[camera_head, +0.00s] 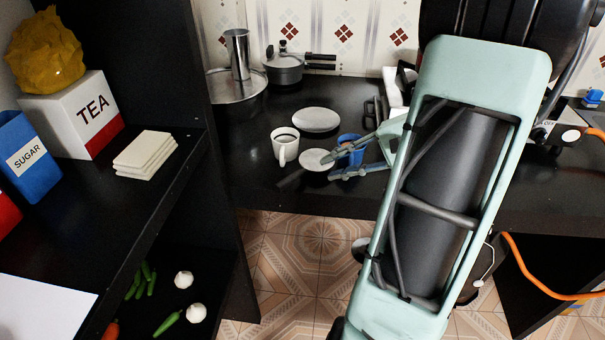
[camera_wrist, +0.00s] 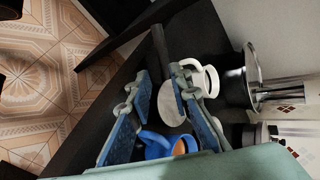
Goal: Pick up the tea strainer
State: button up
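The tea strainer (camera_head: 315,160) appears to be the pale round piece with a dark handle on the black counter, just left of my fingertips in the head view. In the wrist view its pale disc (camera_wrist: 171,104) shows between my fingers, and the dark handle (camera_wrist: 158,46) points away beyond the tips. My gripper (camera_head: 329,167) is open, low over the counter; in the wrist view my gripper (camera_wrist: 160,72) has its fingers apart on either side of the strainer. I cannot tell the exact height of the fingers above it.
A blue cup (camera_head: 350,150) with orange contents stands close by, partly hidden by my fingers. A white mug (camera_head: 285,145) of dark liquid stands left, a white plate (camera_head: 316,119) behind. A pot (camera_head: 284,70) and a metal tray (camera_head: 222,88) stand farther back. The counter's front edge is near.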

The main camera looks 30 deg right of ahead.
aim_at(298, 176)
jog(key=shift+d+f+t, duration=0.1)
jog(key=shift+d+t, duration=0.3)
jog(key=b+x, duration=0.1)
jog(key=x, duration=0.4)
jog(key=shift+a, duration=0.1)
jog(key=shift+a+b+x, duration=0.2)
jog(key=shift+b+x, duration=0.45)
jog(key=shift+x, duration=2.1)
jog(key=shift+s, duration=0.1)
jog(key=shift+c, duration=0.4)
grip_shut()
